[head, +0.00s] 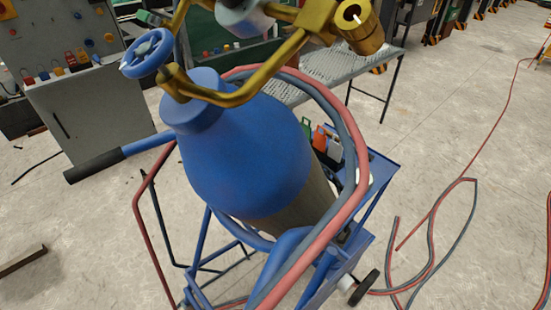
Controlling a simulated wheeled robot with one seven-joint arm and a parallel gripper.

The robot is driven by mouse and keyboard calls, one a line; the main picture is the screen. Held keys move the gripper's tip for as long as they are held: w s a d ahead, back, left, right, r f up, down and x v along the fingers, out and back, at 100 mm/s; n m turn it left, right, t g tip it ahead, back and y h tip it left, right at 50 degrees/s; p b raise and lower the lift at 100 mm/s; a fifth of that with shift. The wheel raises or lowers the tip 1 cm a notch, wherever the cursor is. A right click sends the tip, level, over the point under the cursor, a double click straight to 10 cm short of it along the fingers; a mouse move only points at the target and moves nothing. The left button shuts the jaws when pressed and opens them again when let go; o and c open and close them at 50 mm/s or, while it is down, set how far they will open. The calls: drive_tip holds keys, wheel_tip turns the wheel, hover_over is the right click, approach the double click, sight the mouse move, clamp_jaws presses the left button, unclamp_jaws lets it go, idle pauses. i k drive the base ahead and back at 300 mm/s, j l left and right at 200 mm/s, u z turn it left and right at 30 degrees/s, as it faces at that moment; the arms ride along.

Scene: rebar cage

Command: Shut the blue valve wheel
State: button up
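The blue valve wheel (147,53) sits at the upper left of the head view, on brass-coloured valve fittings above a blue gas cylinder (245,150). A curved brass guard bar (215,98) runs just right of and below the wheel. The wheel's rim and spokes face toward the upper left. I cannot tell from its look how far the valve is turned. My gripper is not in view, and nothing touches the wheel in this frame.
A blue cart (345,240) carries the cylinder, with red and grey hoses (350,130) looped around it. A handle with a black grip (93,165) sticks out left. A grey control cabinet (90,110) stands behind. More hoses (440,225) lie on the floor at right.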

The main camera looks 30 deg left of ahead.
sight(145, 56)
drive_tip(key=u, duration=1.2)
drive_tip(key=j+u, duration=0.1)
drive_tip(key=j, duration=0.3)
drive_tip(key=i+j, duration=0.15)
drive_tip(key=j, duration=0.2)
drive_tip(key=j+u, duration=0.15)
drive_tip(key=j, duration=0.2)
drive_tip(key=i+j+u, duration=0.1)
drive_tip(key=j, duration=0.25)
drive_tip(key=i, duration=0.05)
